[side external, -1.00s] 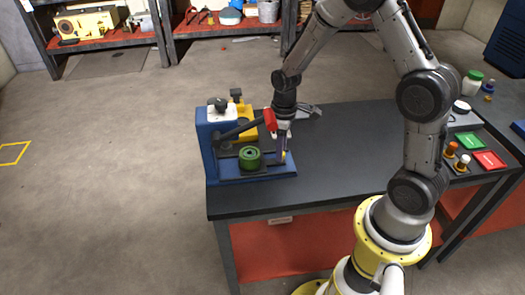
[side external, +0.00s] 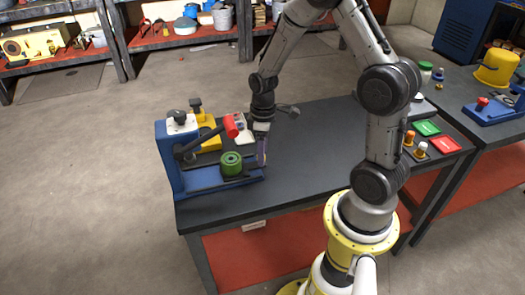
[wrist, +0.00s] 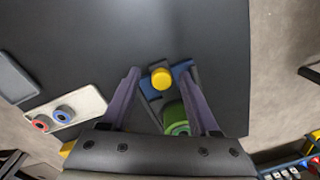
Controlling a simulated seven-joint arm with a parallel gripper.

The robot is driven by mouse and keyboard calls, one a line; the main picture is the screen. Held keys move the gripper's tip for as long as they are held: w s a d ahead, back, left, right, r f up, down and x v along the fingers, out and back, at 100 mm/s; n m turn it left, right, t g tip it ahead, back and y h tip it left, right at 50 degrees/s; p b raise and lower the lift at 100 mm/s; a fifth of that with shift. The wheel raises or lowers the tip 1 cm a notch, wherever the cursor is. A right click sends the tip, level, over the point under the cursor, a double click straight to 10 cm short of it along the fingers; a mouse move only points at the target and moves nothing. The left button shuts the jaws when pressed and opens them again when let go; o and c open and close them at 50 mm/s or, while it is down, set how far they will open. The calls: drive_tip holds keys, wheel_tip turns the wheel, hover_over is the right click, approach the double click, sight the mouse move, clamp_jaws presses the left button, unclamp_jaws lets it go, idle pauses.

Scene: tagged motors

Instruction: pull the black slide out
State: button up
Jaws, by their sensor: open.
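A blue press (side external: 166,160) stands at the left end of the dark table. Its black slide (wrist: 151,90) lies low on the blue base, and a green roll (side external: 231,163) sits over it. The slide's outer end carries a round yellow knob (wrist: 161,78). My gripper (wrist: 160,74) is open, pointing down, with one finger on each side of the knob and gaps visible in the wrist view. In the side view my gripper (side external: 263,157) stands at the slide's outer end and hides the knob.
A yellow fixture (side external: 207,138) stands behind the press. A pale tray (wrist: 85,108) with red and blue rings lies nearby.

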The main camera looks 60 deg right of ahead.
wheel_tip(320, 180, up, 14)
drive_tip(key=shift+d, duration=0.25)
idle(0.3)
drive_tip(key=shift+f, duration=0.1)
drive_tip(key=s+a+r+n+t, duration=0.1)
drive_tip(key=s+a+r+t, duration=0.35)
drive_tip(key=a+r, duration=0.45)
drive_tip(key=s+a+m+t, duration=0.1)
drive_tip(key=s+m, duration=0.3)
drive_tip(key=s, duration=0.6)
drive_tip(key=shift+s+a+f+m, duration=0.15)
drive_tip(key=shift+a+f+m, duration=0.15)
drive_tip(key=shift+a, duration=0.3)
